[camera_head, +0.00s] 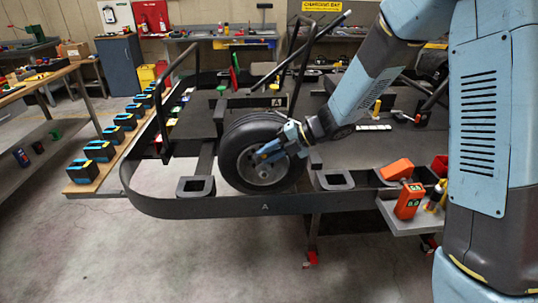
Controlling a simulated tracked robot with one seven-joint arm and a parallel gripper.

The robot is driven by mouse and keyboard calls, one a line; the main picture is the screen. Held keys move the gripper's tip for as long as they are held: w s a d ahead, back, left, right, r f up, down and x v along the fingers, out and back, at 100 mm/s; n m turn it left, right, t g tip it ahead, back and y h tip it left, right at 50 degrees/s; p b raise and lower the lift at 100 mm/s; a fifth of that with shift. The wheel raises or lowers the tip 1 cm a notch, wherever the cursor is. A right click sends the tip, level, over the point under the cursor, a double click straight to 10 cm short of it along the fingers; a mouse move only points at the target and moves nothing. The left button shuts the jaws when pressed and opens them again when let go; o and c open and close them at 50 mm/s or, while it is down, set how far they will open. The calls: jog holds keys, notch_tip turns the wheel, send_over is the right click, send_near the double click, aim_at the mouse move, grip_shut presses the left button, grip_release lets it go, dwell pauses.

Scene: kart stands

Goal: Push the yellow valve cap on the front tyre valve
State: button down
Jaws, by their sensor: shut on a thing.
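The front tyre (232,166) is black with a grey wheel rim and stands upright on the kart stand. My gripper (267,155) is at the face of the wheel, close to the rim, coming in from the upper right. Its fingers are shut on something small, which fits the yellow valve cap. The cap and the valve are too small and too covered by the fingers to make out clearly.
The dark kart frame (265,208) curves around the wheel. Several blue-black boxes line a wooden board (84,188) at the left. The floor in front is clear.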

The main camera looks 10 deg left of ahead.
jog(key=shift+w+a+f, duration=0.1)
jog(key=shift+w, duration=0.3)
jog(key=c, duration=1)
grip_release()
jog(key=v, duration=1.3)
jog(key=shift+w+d+r, duration=0.15)
jog(key=shift+d+r, duration=0.1)
jog(key=shift+d, duration=0.05)
